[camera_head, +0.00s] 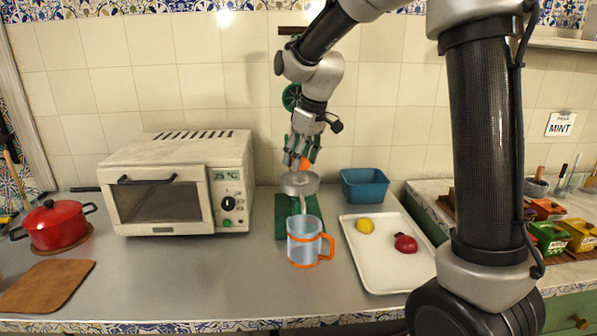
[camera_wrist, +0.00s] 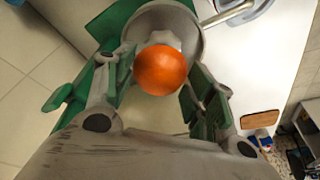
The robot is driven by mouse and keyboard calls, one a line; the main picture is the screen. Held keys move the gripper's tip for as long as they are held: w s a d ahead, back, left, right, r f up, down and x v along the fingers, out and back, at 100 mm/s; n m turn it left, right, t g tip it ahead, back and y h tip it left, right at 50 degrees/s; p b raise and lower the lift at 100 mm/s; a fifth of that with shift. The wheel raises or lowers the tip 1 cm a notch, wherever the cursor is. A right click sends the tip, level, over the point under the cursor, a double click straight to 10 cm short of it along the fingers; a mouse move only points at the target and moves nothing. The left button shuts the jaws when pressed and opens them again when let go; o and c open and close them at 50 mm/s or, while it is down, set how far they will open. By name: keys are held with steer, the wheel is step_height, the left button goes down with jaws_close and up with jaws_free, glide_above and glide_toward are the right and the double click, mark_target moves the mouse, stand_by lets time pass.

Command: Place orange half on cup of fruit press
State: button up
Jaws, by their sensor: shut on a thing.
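The orange half (camera_head: 304,163) is held by my gripper (camera_head: 302,152), whose green fingers point down. In the wrist view the orange half (camera_wrist: 162,70) sits between the two fingers and shows its rounded skin; its cut face is hidden. The fruit press has a grey metal cup (camera_head: 299,186), a spout and a green base (camera_head: 283,222). The orange half is just above the cup in the head view, overlapping its back rim. In the wrist view the cup (camera_wrist: 190,35) lies behind the orange; I cannot tell whether they touch.
A clear glass mug (camera_head: 303,243) with orange trim stands before the press. A white tray (camera_head: 375,270) holds a lemon (camera_head: 364,226) and a red fruit (camera_head: 405,243). A blue bin (camera_head: 364,186) is behind it. A toaster oven (camera_head: 180,185) stands left, beside a red pot (camera_head: 56,225).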

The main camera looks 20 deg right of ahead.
mark_target(301, 181)
steer(key=shift+f, duration=2)
steer(key=shift+f, duration=0.15)
steer(key=o, duration=1)
steer(key=v, duration=1.2)
steer(key=s+d+f+m, duration=0.1)
steer(key=s+d, duration=0.3)
steer(key=s, duration=0.5)
steer(key=s+d+f+m+t+h, duration=0.1)
steer(key=s+d+m, duration=0.2)
steer(key=s, duration=0.7)
steer(key=s+d+f+m, duration=0.1)
steer(key=s+d+m, duration=0.1)
steer(key=s+d, duration=0.3)
steer(key=shift+s+d+f+m+t+h, duration=0.1)
steer(key=shift+s+d+m+t+h, duration=0.05)
steer(key=shift+s, duration=0.6)
steer(key=shift+s+d+f+m+t+h, duration=0.1)
steer(key=shift+s+d+f, duration=0.05)
steer(key=shift+s, duration=0.55)
steer(key=shift+s+d+f+m+t+h, duration=0.1)
steer(key=shift+s+m+t+h, duration=0.05)
steer(key=shift+s, duration=0.6)
